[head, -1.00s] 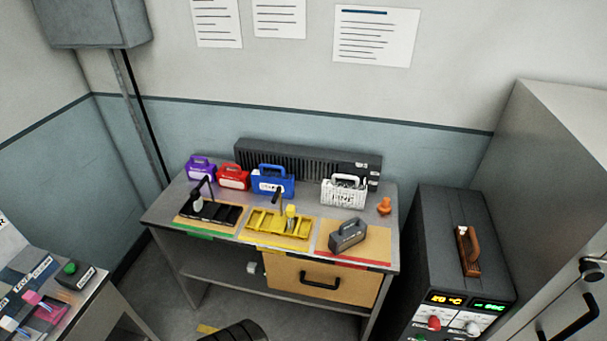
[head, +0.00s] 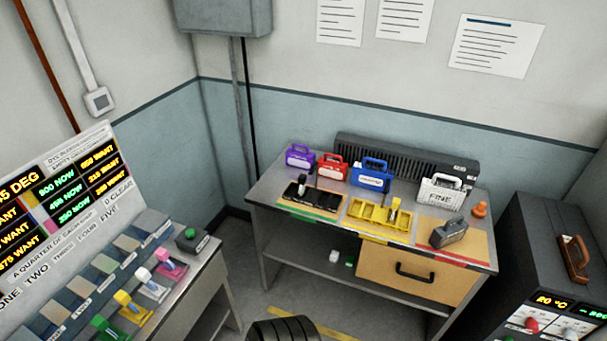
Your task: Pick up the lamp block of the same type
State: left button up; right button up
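Neither of my grippers shows in the head view. I cannot tell for sure which thing is the lamp block. On the workbench stand handled blocks in a row: purple (head: 300,156), red (head: 332,167), blue (head: 371,175) and white marked FINE (head: 441,193). A dark grey handled block (head: 448,233) sits on the orange mat at the right. A yellow tray (head: 367,213) holds a small upright yellow piece (head: 394,208). A black tray (head: 297,203) with dark contents lies to its left. On the left bench, green (head: 108,328), yellow (head: 128,305), white (head: 147,286) and pink (head: 170,265) modules sit in a row.
The workbench (head: 268,190) has a drawer (head: 440,285) and a lower shelf with small white and green items. A sloped display panel (head: 60,205) stands behind the left bench's modules. A black instrument case (head: 545,240) stands at right. Floor lies open between the benches.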

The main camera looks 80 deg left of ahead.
aim_at(331, 169)
jog(key=k, duration=0.35)
jog(key=u, duration=2)
jog(key=i, duration=0.15)
jog(key=u, duration=0.25)
